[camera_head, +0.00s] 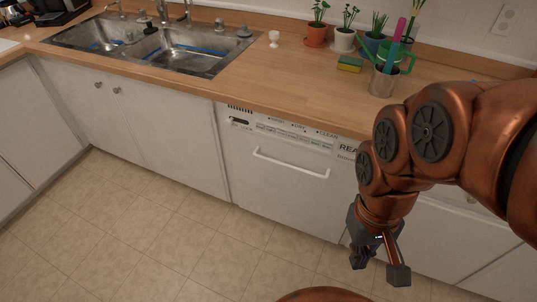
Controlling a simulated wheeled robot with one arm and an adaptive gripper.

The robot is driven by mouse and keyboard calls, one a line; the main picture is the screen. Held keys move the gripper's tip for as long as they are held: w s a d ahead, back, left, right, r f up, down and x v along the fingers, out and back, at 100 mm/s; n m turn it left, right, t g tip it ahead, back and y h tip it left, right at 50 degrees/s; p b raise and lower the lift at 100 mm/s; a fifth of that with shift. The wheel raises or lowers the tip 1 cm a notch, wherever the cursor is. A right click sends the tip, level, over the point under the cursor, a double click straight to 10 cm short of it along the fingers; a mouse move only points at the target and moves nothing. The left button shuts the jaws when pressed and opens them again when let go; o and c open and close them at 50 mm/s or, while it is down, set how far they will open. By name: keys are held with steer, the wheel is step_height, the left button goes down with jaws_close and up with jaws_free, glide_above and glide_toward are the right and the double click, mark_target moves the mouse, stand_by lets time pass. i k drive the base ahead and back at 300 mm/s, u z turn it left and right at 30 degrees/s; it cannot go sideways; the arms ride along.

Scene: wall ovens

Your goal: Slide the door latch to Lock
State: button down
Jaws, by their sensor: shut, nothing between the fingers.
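The white dishwasher (270,180) sits under the counter, with its door upright and flush with the cabinets. A small dark latch slot (239,121) is at the left end of its control panel, with tiny lettering under it. The latch's exact position is too small to tell. A white bar handle (290,164) crosses the upper door. My gripper (379,268) hangs low at the right, pointing down, in front of the lower cabinets and well away from the latch. It is shut and empty.
The wooden counter (250,83) overhangs the panel. A steel double sink (190,48) is at the left; potted plants (316,33), a sponge (349,64) and a metal cup with utensils (382,82) stand at the right. The tiled floor (150,235) before the dishwasher is clear.

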mark_target(228, 122)
steer(key=u, duration=0.55)
steer(key=k, duration=0.6)
steer(key=u, duration=0.9)
steer(key=i, duration=1.25)
steer(key=z, duration=0.45)
